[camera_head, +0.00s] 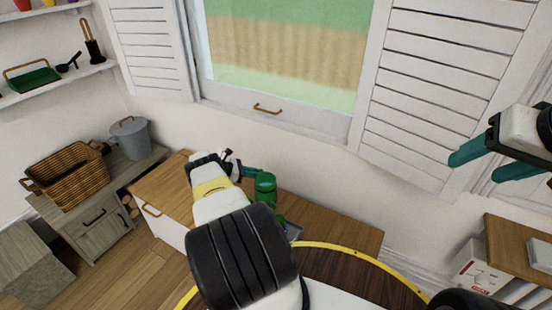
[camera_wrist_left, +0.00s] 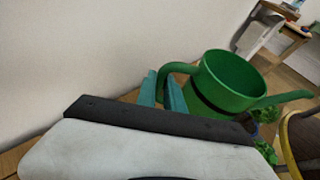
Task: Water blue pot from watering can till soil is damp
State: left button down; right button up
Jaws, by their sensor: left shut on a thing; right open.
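The green watering can (camera_head: 265,187) is above the wooden cabinet top under the window. My left gripper (camera_head: 249,171) is shut on its handle. In the left wrist view, the can (camera_wrist_left: 228,80) looks roughly upright, its open mouth up and its spout to the right; the gripper's teal fingers (camera_wrist_left: 161,92) are at the curved handle. A blue pot (camera_wrist_left: 265,115) shows partly below the spout, with green leaves near it; its soil is hidden. A bluish-grey item (camera_head: 294,231) shows beside my arm in the head view. My right gripper (camera_head: 487,162) is open and empty, raised at the right.
A round dark table (camera_head: 345,268) with a yellow rim stands in front. The wooden cabinet top (camera_head: 340,228) is bare toward the right. A wicker basket (camera_head: 68,178) and grey lidded pot (camera_head: 131,138) stand at left. A white unit with a wooden top (camera_head: 518,243) is at right.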

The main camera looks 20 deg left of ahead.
pick_arm(q)
notch_tip(320, 180, up, 4)
jog(key=shift+r, duration=0.1)
dwell(0.4)
dwell(0.5)
